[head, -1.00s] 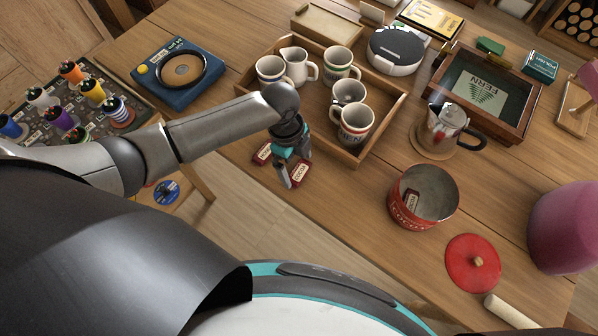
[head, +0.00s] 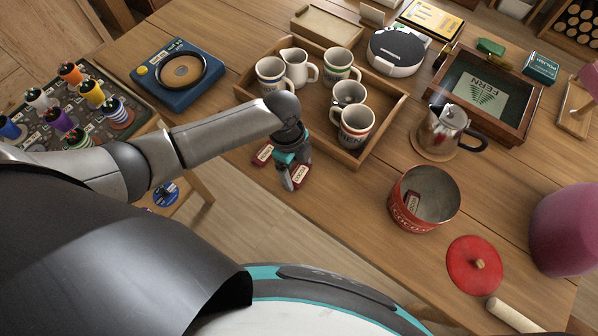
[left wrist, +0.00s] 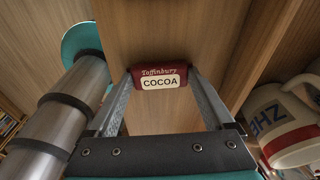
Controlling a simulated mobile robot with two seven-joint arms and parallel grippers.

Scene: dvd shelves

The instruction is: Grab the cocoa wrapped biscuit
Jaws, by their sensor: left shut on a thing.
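A red wrapped biscuit with a white COCOA label (head: 300,175) is between the fingertips of my left gripper (head: 292,184), by the table's front edge. In the left wrist view the biscuit (left wrist: 160,78) sits across the gap of my left gripper (left wrist: 163,82), with a finger at each end, and the gripper is shut on it. A second red biscuit (head: 263,153) lies on the table just left of the gripper. My right gripper is not in view.
A wooden tray (head: 392,112) with several mugs stands just behind the gripper. A moka pot (head: 444,125) and a red lid (head: 474,262) with a knob are to the right. The table between the gripper and the red tin is clear.

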